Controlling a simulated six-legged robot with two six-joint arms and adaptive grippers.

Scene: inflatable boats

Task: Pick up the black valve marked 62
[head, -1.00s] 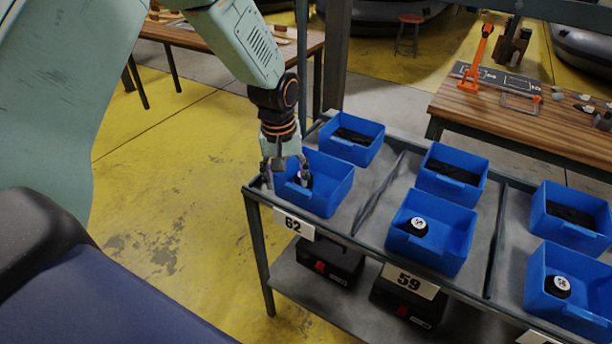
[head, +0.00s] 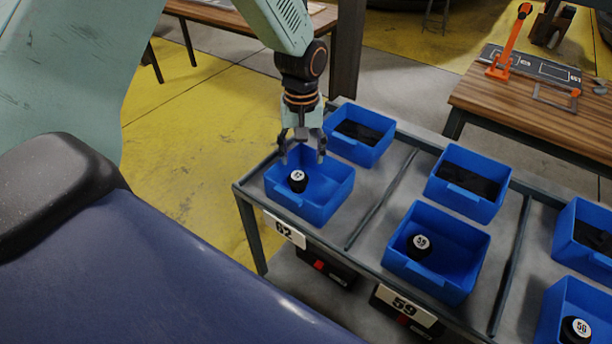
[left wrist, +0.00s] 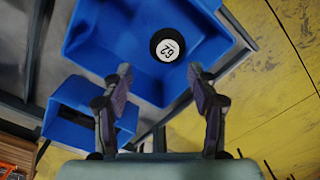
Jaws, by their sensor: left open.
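The black valve marked 62 (head: 298,181) stands in the front left blue bin (head: 322,205), above the rack label 62 (head: 285,230). In the left wrist view the valve (left wrist: 167,46) shows its white top with the number 62, lying beyond the fingertips. My left gripper (head: 302,157) is open and empty above the back part of that bin, apart from the valve. Its two spread fingers also show in the left wrist view (left wrist: 160,75). My right gripper is not in view.
The bin marked 59 (head: 455,280) holds another black valve (head: 419,246). A further valve (head: 575,330) sits at the lower right. A bin with dark contents (head: 352,150) stands right behind the 62 bin. A wooden table (head: 520,105) is at the back right.

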